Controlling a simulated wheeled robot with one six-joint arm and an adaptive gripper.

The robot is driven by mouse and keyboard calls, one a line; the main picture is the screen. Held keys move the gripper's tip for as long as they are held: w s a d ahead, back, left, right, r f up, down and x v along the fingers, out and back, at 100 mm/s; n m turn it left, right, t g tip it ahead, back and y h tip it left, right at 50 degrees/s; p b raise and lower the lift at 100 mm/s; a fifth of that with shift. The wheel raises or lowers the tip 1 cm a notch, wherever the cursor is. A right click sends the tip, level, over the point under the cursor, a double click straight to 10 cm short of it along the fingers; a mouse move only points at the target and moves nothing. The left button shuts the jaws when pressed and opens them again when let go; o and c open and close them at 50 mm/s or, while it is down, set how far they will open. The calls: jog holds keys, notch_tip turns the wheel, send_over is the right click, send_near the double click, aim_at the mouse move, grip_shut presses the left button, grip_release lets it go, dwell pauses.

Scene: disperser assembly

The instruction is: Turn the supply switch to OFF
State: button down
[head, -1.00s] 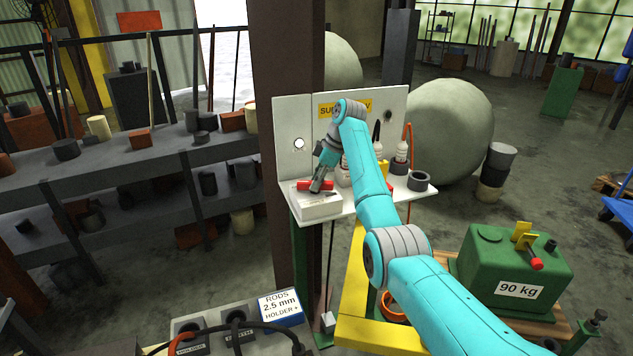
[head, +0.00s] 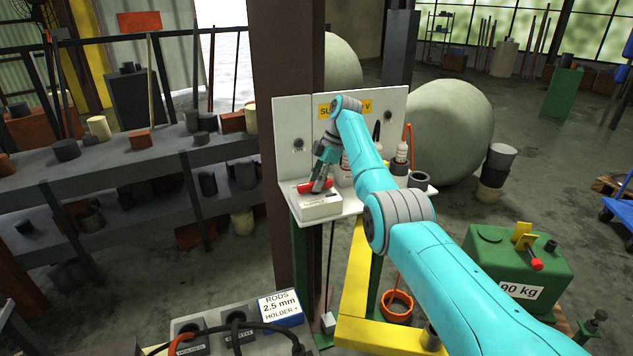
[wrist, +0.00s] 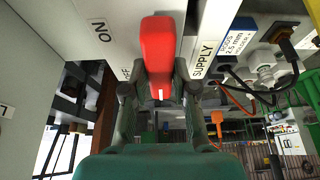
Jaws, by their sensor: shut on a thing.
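The supply switch is a red handle (head: 311,186) on a white box (head: 320,206) at the front of the white shelf. My gripper (head: 319,188) is at the handle, pointing down. In the wrist view the red handle (wrist: 158,48) lies between my two gripper fingers (wrist: 158,92), which are shut on it. The ON label (wrist: 98,29) is to the left of the handle, the SUPPLY label (wrist: 204,57) to the right. The OFF label (wrist: 125,73) is partly hidden by a finger. A round lamp (head: 298,144) on the upright panel is dark.
The white panel (head: 290,120) stands behind the switch. Light insulators (head: 402,163) and a dark ring (head: 418,181) are right of the switch on the shelf. A green 90 kg block (head: 515,265) is lower right. Cables (wrist: 238,102) hang right of the gripper in the wrist view.

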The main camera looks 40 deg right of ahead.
jog(key=c, duration=0.9)
grip_release()
jog(key=v, duration=1.1)
jog(key=shift+s+d+r, duration=0.1)
jog(key=shift+d+r, duration=0.15)
jog(key=shift+r, duration=0.1)
